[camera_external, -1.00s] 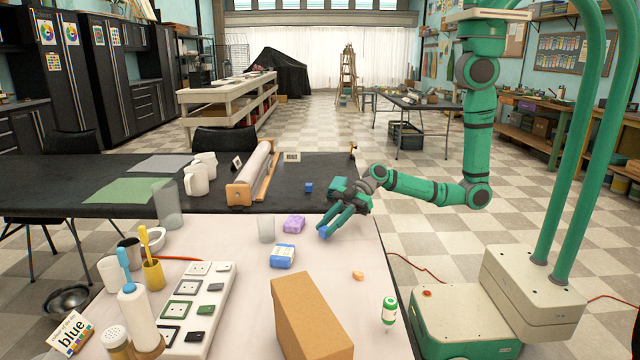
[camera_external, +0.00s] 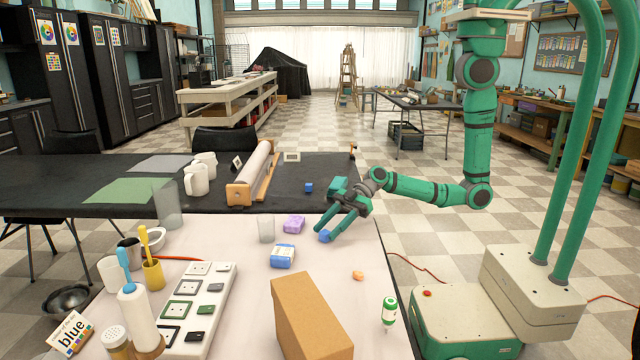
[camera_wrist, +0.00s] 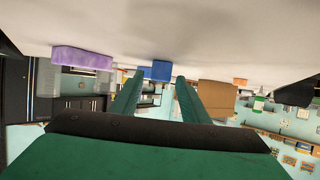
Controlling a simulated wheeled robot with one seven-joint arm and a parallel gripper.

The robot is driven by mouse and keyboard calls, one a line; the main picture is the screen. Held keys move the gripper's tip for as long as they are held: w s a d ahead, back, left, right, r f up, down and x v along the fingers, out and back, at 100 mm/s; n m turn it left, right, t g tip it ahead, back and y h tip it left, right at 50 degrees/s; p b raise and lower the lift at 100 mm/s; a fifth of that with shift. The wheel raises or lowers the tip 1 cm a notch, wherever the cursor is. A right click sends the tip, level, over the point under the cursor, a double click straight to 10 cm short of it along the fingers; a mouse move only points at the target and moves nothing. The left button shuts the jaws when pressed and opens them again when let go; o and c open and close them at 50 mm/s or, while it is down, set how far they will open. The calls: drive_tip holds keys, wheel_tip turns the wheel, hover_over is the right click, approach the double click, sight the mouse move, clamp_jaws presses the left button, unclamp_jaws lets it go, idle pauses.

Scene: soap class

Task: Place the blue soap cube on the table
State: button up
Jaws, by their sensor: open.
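A blue soap cube (camera_external: 325,237) sits at the fingertips of my gripper (camera_external: 322,230), near the right far part of the pale table (camera_external: 345,300). It appears to rest on the tabletop, though the contact is too small to be sure. In the wrist view the picture is upside down, and a blue block (camera_wrist: 159,70) shows between the tips of my open fingers (camera_wrist: 159,78). I cannot tell whether either finger touches it.
A purple soap (camera_external: 293,224), a clear cup (camera_external: 266,230) and a blue-and-white packet (camera_external: 282,256) lie left of my gripper. A cardboard box (camera_external: 308,315), an orange piece (camera_external: 358,275) and a green-white bottle (camera_external: 389,312) stand nearer. Another blue cube (camera_external: 308,187) lies on the black table.

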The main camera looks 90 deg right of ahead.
drive_tip(key=v, duration=1.2)
drive_tip(key=shift+s+d+f, duration=0.1)
drive_tip(key=shift+s+f, duration=0.05)
drive_tip(key=shift+f, duration=0.15)
drive_tip(key=s+d+f+m+h, duration=0.1)
drive_tip(key=s+d+f+m+t+h, duration=0.1)
drive_tip(key=s+d+m+h, duration=0.1)
drive_tip(key=s+d+f+m+t+h, duration=0.1)
drive_tip(key=d+f+m, duration=0.1)
drive_tip(key=shift+s+d, duration=0.2)
drive_tip(key=shift+s, duration=0.05)
drive_tip(key=s+d+r+m+t+h, duration=0.2)
drive_tip(key=s+d+m+h, duration=0.4)
drive_tip(key=s, duration=0.6)
drive_tip(key=s+d+r+n+t, duration=0.1)
drive_tip(key=s+r+n, duration=0.1)
drive_tip(key=s+r, duration=0.5)
drive_tip(key=shift+d+t, duration=0.15)
drive_tip(key=shift+t, duration=0.25)
